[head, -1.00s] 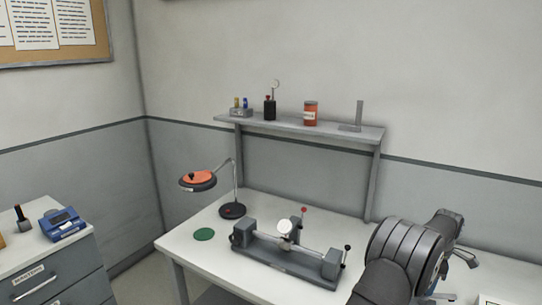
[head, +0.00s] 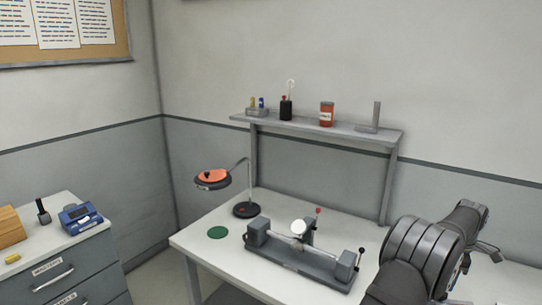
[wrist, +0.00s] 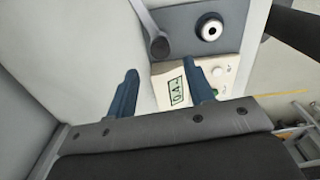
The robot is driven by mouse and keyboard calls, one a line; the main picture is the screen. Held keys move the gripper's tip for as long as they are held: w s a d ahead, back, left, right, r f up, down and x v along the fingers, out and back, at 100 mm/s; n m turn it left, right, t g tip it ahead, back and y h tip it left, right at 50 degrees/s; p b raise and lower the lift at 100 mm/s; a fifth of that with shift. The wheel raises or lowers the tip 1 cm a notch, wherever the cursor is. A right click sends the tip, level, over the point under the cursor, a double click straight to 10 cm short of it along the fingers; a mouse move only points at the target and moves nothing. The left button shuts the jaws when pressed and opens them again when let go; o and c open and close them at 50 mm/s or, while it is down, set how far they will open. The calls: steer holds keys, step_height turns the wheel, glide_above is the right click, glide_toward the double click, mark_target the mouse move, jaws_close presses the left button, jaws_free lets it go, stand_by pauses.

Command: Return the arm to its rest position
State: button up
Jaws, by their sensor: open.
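My gripper (wrist: 163,80) shows in the wrist view with its two blue-grey fingers apart and nothing between them. A cream device with a small digital display (wrist: 175,92) and knobs lies beyond the fingertips. In the head view my dark arm fills the lower right, above the right part of the white workbench (head: 200,250). The arm hides most of the gripper there.
A grey bench fixture (head: 300,260) with upright levers stands left of my arm. A magnifier lamp (head: 213,179) and a green disc (head: 217,232) are farther left. A shelf (head: 330,130) carries several small items. A grey housing with a round socket (wrist: 209,29) shows in the wrist view.

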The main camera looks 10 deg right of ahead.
step_height(320, 180, up, 12)
step_height(320, 180, down, 18)
steer(key=shift+r, duration=0.15)
steer(key=shift+m, duration=0.3)
steer(key=m, duration=0.3)
steer(key=shift+m, duration=0.4)
steer(key=m, duration=0.4)
steer(key=shift+m, duration=0.4)
steer(key=m, duration=0.4)
steer(key=shift+m, duration=2.3)
